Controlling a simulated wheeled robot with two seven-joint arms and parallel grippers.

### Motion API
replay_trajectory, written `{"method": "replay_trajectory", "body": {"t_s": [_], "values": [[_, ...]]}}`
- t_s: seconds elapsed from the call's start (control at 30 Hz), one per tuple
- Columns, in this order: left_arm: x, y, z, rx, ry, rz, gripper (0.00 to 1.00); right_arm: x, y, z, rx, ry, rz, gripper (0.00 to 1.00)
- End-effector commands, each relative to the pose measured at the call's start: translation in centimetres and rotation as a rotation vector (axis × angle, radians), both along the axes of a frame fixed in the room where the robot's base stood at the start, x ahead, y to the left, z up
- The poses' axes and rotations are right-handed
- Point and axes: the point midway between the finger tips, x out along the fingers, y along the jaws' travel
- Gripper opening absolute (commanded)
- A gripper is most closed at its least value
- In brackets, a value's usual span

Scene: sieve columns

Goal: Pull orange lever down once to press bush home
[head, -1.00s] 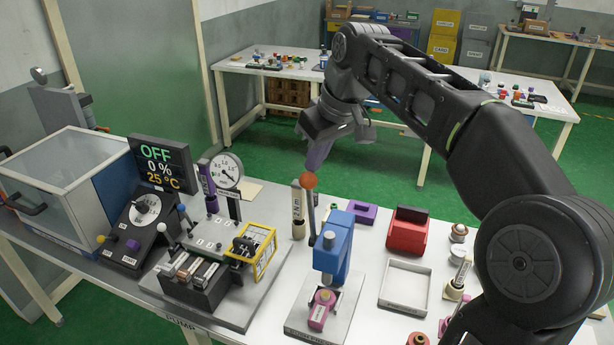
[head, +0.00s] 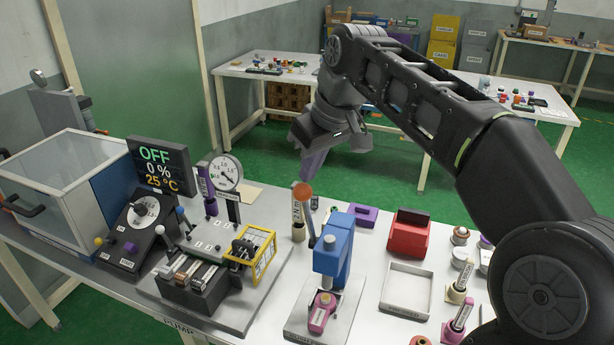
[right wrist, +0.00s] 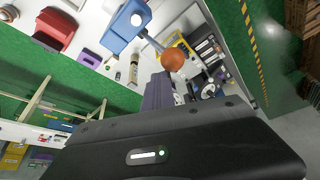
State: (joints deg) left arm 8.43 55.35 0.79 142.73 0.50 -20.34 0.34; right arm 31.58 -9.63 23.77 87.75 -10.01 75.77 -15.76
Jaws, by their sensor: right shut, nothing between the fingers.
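The orange ball (head: 302,191) tops the grey lever (head: 308,222) of a blue press (head: 335,248). The lever leans slightly left. A pink part (head: 322,312) sits under the press ram on the grey base plate (head: 296,318); the bush cannot be made out clearly. My right gripper (head: 310,168), with purple fingers, is shut and empty just above or behind the ball. In the right wrist view its finger (right wrist: 157,92) is close beside the ball (right wrist: 173,59); contact cannot be told. My left gripper is not in view.
Left of the press stands a fixture with a gauge (head: 225,173) and yellow frame (head: 262,256). A labelled cylinder (head: 298,222) stands close behind the lever. A red bin (head: 408,234), an open white tray (head: 383,292) and a purple block (head: 362,217) are to the right.

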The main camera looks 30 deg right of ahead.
Motion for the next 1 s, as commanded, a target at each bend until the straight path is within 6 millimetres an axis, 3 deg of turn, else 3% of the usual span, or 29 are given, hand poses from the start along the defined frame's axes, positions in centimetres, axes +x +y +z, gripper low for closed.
{"method": "replay_trajectory", "body": {"t_s": [0.33,1.0], "values": [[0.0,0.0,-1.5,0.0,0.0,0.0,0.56,-1.2,1.8,-0.7,0.0,0.0,0.002,0.0],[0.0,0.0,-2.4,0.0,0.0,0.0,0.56,-1.9,2.8,-1.2,-0.001,-0.001,0.002,0.0]]}}
